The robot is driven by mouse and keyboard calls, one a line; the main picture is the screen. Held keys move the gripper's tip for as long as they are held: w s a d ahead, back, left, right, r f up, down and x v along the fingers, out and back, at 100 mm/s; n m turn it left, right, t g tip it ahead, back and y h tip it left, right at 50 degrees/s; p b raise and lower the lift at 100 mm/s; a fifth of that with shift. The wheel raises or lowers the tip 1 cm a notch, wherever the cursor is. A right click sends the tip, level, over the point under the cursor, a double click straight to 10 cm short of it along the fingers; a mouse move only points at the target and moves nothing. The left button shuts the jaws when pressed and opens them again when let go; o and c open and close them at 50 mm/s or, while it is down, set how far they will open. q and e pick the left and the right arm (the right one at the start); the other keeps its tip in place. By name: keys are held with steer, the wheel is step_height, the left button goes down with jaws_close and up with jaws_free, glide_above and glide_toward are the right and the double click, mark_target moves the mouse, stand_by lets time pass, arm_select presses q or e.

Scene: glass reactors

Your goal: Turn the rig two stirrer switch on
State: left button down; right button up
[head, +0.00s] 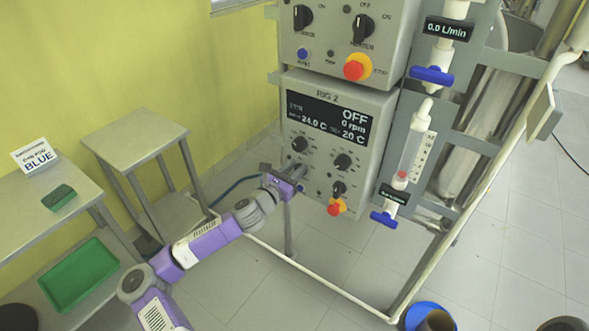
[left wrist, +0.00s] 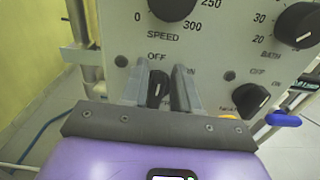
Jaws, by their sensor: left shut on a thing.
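The rig two control box (head: 376,153) has a dark display (head: 328,117) reading OFF, 0 rpm and 24.0 C. My left gripper (head: 294,171) is at the lower left of its panel. In the left wrist view, the stirrer switch (left wrist: 158,91) is a black knob below the SPEED dial (left wrist: 172,6). The fingers of my left gripper (left wrist: 161,74) are shut on this knob, one on each side. The knob's pointer looks close to upright, toward the OFF label (left wrist: 157,56). In the head view the gripper hides the switch. My right gripper is not in view.
The heater switch (left wrist: 251,98) sits to the right on the same panel. A red and yellow emergency stop (head: 336,207) is below it. Another control box (head: 345,40) is above. A blue-handled valve (head: 384,218) and pale frame pipes stand to the right.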

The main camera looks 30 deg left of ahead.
arm_select(q)
steer(key=shift+s+d+f+m+p, duration=0.1)
steer(key=shift+d+f+m+p, duration=0.2)
steer(key=shift+m, duration=1.55)
steer(key=shift+w+d+f+m+p, duration=0.15)
steer(key=shift+d+f+m, duration=0.15)
steer(key=shift+m, duration=1.6)
steer(key=shift+s+d+f+m+p, duration=0.15)
steer(key=shift+d+f+m+p, duration=0.2)
steer(key=shift+m, duration=1.5)
steer(key=shift+a, duration=0.15)
steer(key=c, duration=1.2)
jaws_free()
steer(key=shift+o, duration=0.7)
steer(key=shift+a+f, duration=0.1)
steer(key=s+p, duration=0.1)
steer(key=s, duration=0.6)
steer(key=shift+s, duration=0.25)
